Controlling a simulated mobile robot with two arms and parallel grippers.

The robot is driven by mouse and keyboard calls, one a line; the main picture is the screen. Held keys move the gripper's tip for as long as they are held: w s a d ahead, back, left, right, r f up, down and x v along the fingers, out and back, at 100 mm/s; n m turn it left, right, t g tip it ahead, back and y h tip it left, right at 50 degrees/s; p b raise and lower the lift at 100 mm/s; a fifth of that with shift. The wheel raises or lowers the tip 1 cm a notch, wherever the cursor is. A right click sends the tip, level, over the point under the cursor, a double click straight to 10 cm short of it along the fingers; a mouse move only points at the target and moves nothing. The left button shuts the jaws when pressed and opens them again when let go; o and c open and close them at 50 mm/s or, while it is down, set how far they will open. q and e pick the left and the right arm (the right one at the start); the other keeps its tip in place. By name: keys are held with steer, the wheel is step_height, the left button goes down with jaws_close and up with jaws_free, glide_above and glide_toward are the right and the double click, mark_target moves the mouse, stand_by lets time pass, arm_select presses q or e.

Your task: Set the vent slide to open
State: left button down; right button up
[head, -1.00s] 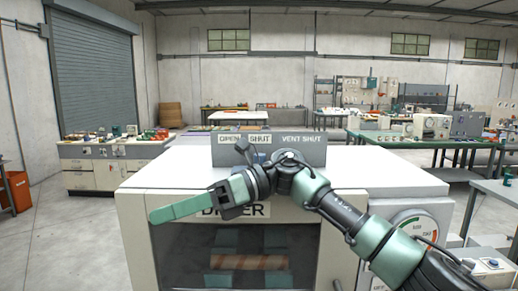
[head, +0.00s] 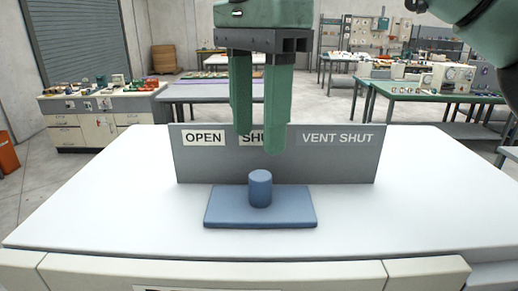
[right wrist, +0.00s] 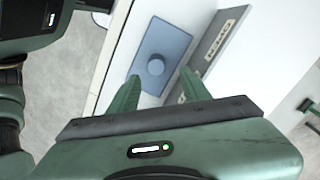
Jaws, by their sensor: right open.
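The vent slide is a blue plate (head: 222,212) with an upright round blue knob (head: 260,188), lying on the white top of the dryer (head: 110,205). Behind it stands a grey panel (head: 345,165) with an OPEN label (head: 204,138), a partly covered SHUT label and the words VENT SHUT. The knob is below the SHUT label, right of OPEN. My right gripper (head: 259,141) points down, open and empty, above the knob. In the right wrist view the knob (right wrist: 156,67) appears between the fingertips (right wrist: 159,77), apart from them. My left gripper is out of view.
The grey panel stands close behind the slide. The white top is clear on both sides of it. A cabinet (head: 100,120) with small items stands at the back left, and green tables (head: 440,90) stand at the back right.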

mark_target(258, 176)
steer(key=f, duration=0.2)
steer(key=s+f, duration=0.1)
steer(key=f, duration=0.1)
steer(key=shift+d, duration=0.1)
steer(key=f, duration=0.3)
steer(key=shift+w+f, duration=0.2)
steer(key=shift+w, duration=0.05)
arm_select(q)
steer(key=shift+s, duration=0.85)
arm_select(e)
steer(key=shift+s, duration=0.15)
steer(key=c, duration=1)
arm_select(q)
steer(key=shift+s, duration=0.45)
arm_select(e)
jaws_close()
